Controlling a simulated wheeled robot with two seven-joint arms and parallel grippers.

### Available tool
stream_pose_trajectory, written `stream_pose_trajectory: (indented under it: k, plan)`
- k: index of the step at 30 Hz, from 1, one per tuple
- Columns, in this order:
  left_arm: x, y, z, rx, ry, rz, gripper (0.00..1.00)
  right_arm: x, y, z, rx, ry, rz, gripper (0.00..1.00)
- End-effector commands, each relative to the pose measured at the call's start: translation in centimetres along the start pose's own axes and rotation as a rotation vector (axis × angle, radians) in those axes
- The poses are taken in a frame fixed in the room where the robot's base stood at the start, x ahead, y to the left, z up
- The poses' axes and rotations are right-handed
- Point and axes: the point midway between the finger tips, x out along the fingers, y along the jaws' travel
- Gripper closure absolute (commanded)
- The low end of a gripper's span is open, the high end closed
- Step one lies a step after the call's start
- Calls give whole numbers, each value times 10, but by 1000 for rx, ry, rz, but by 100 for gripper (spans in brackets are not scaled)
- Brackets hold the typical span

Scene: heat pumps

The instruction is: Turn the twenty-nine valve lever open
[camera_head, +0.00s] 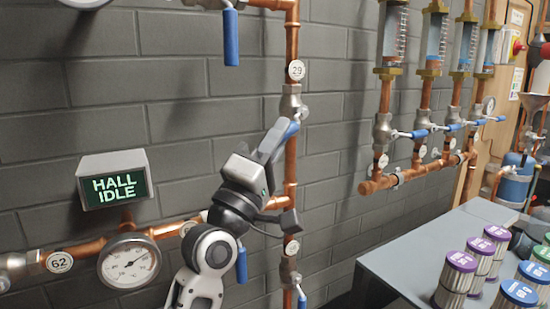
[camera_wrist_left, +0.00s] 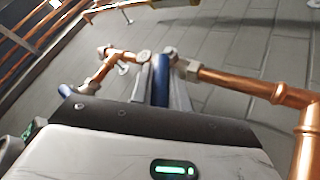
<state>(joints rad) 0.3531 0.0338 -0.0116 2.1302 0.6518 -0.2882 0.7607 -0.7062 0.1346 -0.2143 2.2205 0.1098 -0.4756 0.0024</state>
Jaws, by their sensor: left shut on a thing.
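The round tag reading 29 (camera_head: 295,69) sits on a vertical copper pipe, just above a steel valve body (camera_head: 291,101). The valve's blue lever (camera_head: 290,130) shows just below the body, near the pipe and partly hidden by my gripper. My left gripper (camera_head: 279,134) comes up from below and is shut on this lever. In the left wrist view, the blue lever (camera_wrist_left: 160,82) lies between the two fingers. My right gripper is not in view.
A sign reading HALL IDLE (camera_head: 114,180) and a gauge (camera_head: 129,262) are at the left. Another blue lever (camera_head: 231,37) hangs above. Copper pipes with several blue-levered valves (camera_head: 421,134) are at the right. A grey table (camera_head: 400,262) with several canisters stands front right.

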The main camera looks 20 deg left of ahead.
Motion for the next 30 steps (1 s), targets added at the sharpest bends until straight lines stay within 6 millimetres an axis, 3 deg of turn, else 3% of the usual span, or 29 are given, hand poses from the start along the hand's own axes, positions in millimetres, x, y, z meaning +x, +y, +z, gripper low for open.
stream_pose_trajectory:
  k: [4,24,25,27,30]
  plan:
    - [-3,-7,4,-23,43,59,100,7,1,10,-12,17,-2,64]
    - [0,-6,4,-44,83,114,100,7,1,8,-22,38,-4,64]
    - [0,-6,4,-44,83,114,77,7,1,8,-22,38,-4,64]
    - [0,-6,4,-44,82,113,61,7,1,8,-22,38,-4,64]
    - [0,-7,4,-44,81,112,61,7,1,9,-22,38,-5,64]
